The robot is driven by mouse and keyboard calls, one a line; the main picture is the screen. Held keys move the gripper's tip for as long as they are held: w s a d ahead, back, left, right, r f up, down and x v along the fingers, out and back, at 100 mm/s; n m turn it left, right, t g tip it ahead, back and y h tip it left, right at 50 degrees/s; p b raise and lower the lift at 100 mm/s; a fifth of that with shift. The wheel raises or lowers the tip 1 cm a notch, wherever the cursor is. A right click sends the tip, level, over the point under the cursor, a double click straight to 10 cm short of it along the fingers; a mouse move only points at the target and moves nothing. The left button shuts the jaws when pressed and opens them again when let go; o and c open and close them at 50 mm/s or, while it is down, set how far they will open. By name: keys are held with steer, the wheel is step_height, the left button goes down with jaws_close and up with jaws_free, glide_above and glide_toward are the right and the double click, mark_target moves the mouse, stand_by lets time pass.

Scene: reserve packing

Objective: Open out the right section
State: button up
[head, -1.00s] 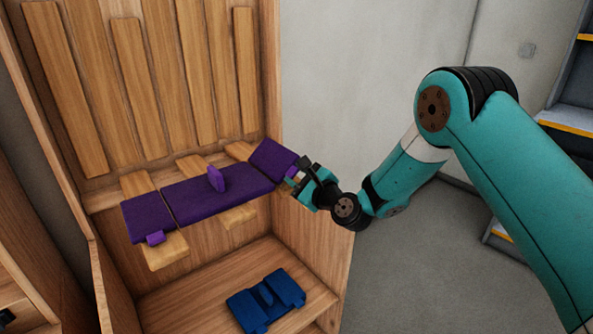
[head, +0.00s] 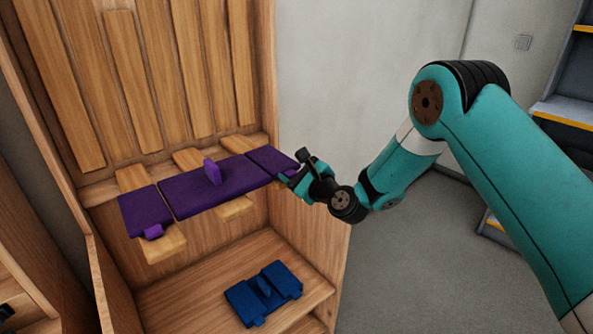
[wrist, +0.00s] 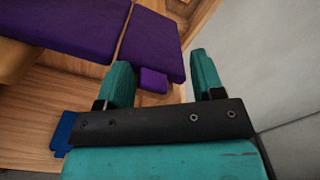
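A purple three-part panel lies on wooden slats inside the wooden cabinet. Its right section (head: 268,160) lies about level with the middle section (head: 222,187), which carries an upright purple grip (head: 212,172). The left section (head: 146,211) also lies flat, with a small tab at its front. My gripper (head: 294,170) is at the outer edge of the right section. In the wrist view my gripper (wrist: 160,62) is open. The right section's small tab (wrist: 153,80) shows between the fingers, nearer the left one. I cannot tell whether a finger touches it.
A blue folded piece (head: 264,294) lies on the lower shelf (head: 190,290). The cabinet's right side wall (head: 310,235) stands close to my gripper. Grey shelving (head: 565,105) stands at the far right, with open floor (head: 430,270) before it.

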steer(key=b+v, duration=1.3)
steer(key=v, duration=0.4)
steer(key=shift+s+d+b, duration=0.15)
steer(key=shift+s+b, duration=0.05)
steer(key=shift+b, duration=0.2)
steer(key=s+a+n+g+y, duration=0.3)
steer(key=s+a+n+g, duration=0.75)
steer(key=n, duration=0.65)
steer(key=s+d+f+n+g+h, duration=0.1)
steer(key=s+d+n+g+h, duration=0.1)
steer(key=s+d+n+h, duration=0.45)
steer(key=s+d+f+n+g+h, duration=0.1)
steer(key=s+d+n+g+h, duration=0.2)
steer(key=s+n, duration=0.5)
step_height(320, 180, up, 15)
steer(key=s+d+m+p, duration=0.1)
steer(key=m+p, duration=0.1)
steer(key=p, duration=1.3)
steer(key=shift+s+y, duration=0.2)
steer(key=shift+y, duration=0.25)
